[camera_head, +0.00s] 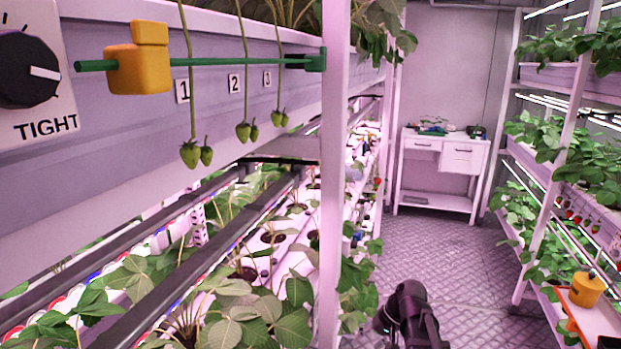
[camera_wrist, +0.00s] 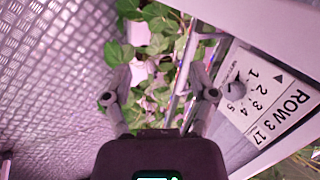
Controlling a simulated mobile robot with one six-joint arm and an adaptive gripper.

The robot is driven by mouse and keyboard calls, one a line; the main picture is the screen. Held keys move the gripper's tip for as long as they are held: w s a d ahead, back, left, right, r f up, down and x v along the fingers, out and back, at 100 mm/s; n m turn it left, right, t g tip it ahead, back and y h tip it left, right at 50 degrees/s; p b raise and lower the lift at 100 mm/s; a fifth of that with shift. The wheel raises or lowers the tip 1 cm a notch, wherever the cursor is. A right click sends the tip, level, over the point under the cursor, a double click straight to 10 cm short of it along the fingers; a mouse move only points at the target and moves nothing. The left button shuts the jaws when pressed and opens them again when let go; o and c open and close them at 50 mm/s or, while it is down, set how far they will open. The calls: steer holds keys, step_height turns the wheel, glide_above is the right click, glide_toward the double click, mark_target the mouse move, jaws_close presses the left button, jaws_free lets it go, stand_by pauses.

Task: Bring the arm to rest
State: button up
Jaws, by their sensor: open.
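My gripper (camera_wrist: 158,88) shows in the wrist view with its two grey fingers spread apart and nothing between them. Beyond the fingers are green leaves and a strip of rack. In the head view a dark part of my arm (camera_head: 410,315) stands low at the bottom middle, over the aisle floor. It is apart from the rack post to its left. The fingertips cannot be made out in the head view.
A rack post (camera_head: 335,180) and plants stand left. A green rod (camera_head: 235,60) carries a yellow block (camera_head: 138,68). A white sign (camera_wrist: 262,95) is right of the fingers. Another rack (camera_head: 545,200) stands right. The aisle floor (camera_head: 430,250) is clear towards a white desk (camera_head: 440,150).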

steer(key=s+d+r+n+h+p, duration=0.1)
steer(key=s+r+h+p, duration=0.1)
steer(key=s+h, duration=0.3)
steer(key=s+p, duration=0.1)
steer(key=s, duration=0.2)
steer(key=shift+s+d+r+h+p, duration=0.15)
steer(key=shift+d+h+p, duration=0.15)
steer(key=shift+h+p, duration=0.1)
stand_by(0.6)
steer(key=shift+c, duration=1.1)
